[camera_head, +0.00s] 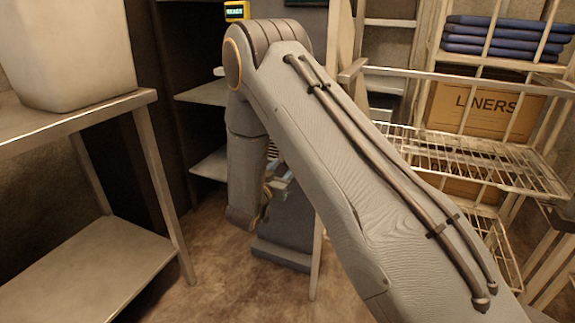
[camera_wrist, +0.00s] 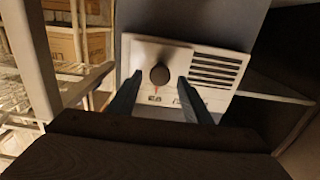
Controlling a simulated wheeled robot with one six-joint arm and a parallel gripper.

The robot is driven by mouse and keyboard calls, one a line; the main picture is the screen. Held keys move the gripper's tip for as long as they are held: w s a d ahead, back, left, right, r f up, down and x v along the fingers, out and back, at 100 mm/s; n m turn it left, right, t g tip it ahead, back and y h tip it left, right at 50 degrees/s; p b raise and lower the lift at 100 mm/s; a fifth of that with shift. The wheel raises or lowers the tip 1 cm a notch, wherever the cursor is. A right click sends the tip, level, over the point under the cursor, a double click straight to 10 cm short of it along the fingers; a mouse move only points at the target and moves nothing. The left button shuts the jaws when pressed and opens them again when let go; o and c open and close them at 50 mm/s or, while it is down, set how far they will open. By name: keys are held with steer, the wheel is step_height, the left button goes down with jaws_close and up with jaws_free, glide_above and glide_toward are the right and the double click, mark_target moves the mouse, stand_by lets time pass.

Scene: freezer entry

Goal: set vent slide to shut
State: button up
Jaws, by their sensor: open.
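The vent panel (camera_wrist: 187,107) is a pale plate in the wrist view, with a dark round knob (camera_wrist: 159,75) on its left part and dark slots (camera_wrist: 216,68) on its right. Small markings below the knob are too blurred to read. My gripper (camera_wrist: 160,85) is open, its two dark fingers pointing at the panel, one on each side of the knob. I cannot tell whether the fingers touch the panel. In the head view my arm hides most of the vent area, and the gripper (camera_head: 275,185) shows only in part behind it.
A wire rack (camera_head: 460,158) with a LINERS box (camera_head: 484,110) and folded blue cloths (camera_head: 500,38) stands at right. A metal table (camera_head: 75,115) with a pale bin (camera_head: 65,50) stands at left. Dark shelving is behind my arm. Some floor (camera_head: 220,285) is clear in front.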

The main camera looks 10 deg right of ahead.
steer(key=shift+x, duration=1.9)
jaws_close()
steer(key=shift+w, duration=0.1)
